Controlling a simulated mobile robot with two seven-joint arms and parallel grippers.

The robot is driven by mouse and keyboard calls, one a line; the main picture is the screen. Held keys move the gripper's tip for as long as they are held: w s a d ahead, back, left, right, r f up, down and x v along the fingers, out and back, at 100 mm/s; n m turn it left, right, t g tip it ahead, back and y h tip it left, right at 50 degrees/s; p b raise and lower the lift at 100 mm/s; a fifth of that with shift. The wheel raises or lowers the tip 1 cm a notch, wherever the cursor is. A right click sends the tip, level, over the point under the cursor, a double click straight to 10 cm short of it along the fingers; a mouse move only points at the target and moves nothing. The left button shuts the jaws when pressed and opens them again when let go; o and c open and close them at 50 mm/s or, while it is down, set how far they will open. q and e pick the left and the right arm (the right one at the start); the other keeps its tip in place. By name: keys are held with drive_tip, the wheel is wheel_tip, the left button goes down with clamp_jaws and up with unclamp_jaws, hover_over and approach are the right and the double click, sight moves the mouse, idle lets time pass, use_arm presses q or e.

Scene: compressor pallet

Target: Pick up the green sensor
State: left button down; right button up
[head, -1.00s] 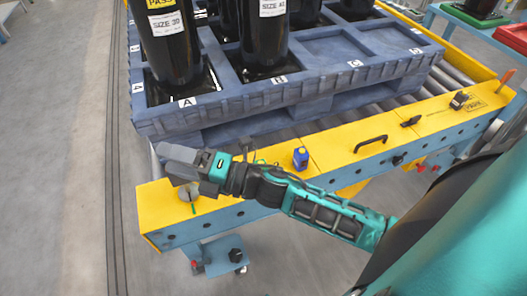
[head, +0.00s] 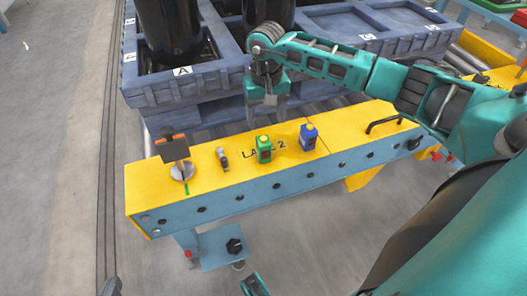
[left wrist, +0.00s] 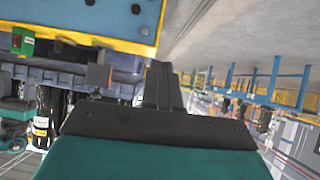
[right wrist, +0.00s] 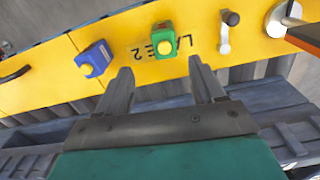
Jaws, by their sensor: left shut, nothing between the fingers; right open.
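The green sensor (head: 264,149), a small box with a yellow top, stands on the yellow conveyor rail (head: 225,190) near the "LANE 2" lettering. It shows in the right wrist view (right wrist: 163,40), and a green box at the left of the left wrist view (left wrist: 22,42) appears to be it. My right gripper (head: 266,112) is open and empty, just behind the sensor and above it. In the right wrist view its fingers (right wrist: 160,78) point towards the rail, with the sensor beyond the tips. My left gripper (left wrist: 160,85) is shut and empty, away from the sensor.
A blue sensor (head: 308,137) stands right of the green one. To the left are a small metal fitting (head: 222,158) and an orange-and-black device on a round base (head: 176,155). A black handle (head: 384,123) is further right. The blue pallet (head: 190,90) with black cylinders lies behind.

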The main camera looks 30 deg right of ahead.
sight(263, 138)
wheel_tip(263, 138, down, 5)
drive_tip(key=shift+a+r+b, duration=0.1)
drive_tip(key=shift+b, duration=0.35)
drive_tip(key=f, duration=0.1)
drive_tip(key=f+b, duration=0.1)
drive_tip(key=f, duration=0.3)
drive_tip(key=shift+a+f+b, duration=0.15)
drive_tip(key=shift+a+b, duration=0.1)
drive_tip(key=shift+b, duration=0.1)
drive_tip(key=c, duration=1.1)
